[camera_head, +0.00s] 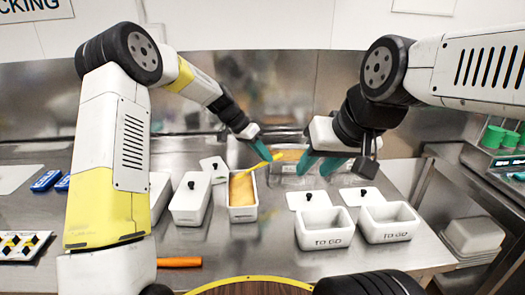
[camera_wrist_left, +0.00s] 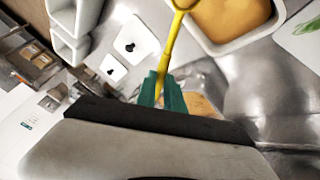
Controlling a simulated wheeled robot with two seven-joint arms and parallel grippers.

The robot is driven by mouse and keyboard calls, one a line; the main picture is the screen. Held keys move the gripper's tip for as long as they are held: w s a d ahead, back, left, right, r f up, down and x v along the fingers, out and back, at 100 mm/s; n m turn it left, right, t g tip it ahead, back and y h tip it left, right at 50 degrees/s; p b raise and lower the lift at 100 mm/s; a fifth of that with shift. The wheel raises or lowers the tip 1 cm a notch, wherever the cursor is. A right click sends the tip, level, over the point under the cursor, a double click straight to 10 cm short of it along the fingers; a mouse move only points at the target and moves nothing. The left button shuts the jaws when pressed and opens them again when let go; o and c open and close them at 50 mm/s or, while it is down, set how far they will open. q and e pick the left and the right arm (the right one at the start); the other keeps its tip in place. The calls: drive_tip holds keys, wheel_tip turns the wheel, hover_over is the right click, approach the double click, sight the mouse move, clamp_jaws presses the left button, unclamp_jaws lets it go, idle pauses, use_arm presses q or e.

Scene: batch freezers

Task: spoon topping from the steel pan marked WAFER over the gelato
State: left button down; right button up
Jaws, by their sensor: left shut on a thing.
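My left gripper (camera_head: 257,143) is shut on a yellow spoon (camera_head: 262,151), which also shows in the left wrist view (camera_wrist_left: 171,45). The spoon slants down toward the back of a white tub (camera_head: 242,212) of orange gelato (camera_head: 241,188). In the left wrist view its far end is cut off by the top edge, beside the gelato (camera_wrist_left: 232,15). A steel pan (camera_head: 288,167) with tan contents stands behind, between the grippers; no WAFER marking is readable. My right gripper (camera_head: 321,164) is open and empty, with its teal fingers apart, right of that pan.
Two white TO GO tubs (camera_head: 325,239) (camera_head: 388,235) stand open at the front right, with lids behind them. A closed white tub (camera_head: 190,202) stands left of the gelato. An orange-handled tool (camera_head: 180,262) lies at the front. Green cups (camera_head: 494,137) are at the far right.

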use_arm(q)
drive_tip(key=f+n+g+h, duration=0.1)
drive_tip(key=g+h, duration=0.1)
drive_tip(key=g, duration=0.1)
drive_tip(key=w+a+f+n+g+h, duration=0.1)
drive_tip(key=g+h, duration=0.1)
drive_tip(key=w+f+n+g+h, duration=0.1)
drive_tip(key=n+g+h, duration=0.1)
drive_tip(key=g+h, duration=0.1)
drive_tip(key=shift+w+a+f+g, duration=0.1)
drive_tip(key=shift+w+a+g, duration=0.1)
drive_tip(key=shift+g, duration=0.1)
idle(1.3)
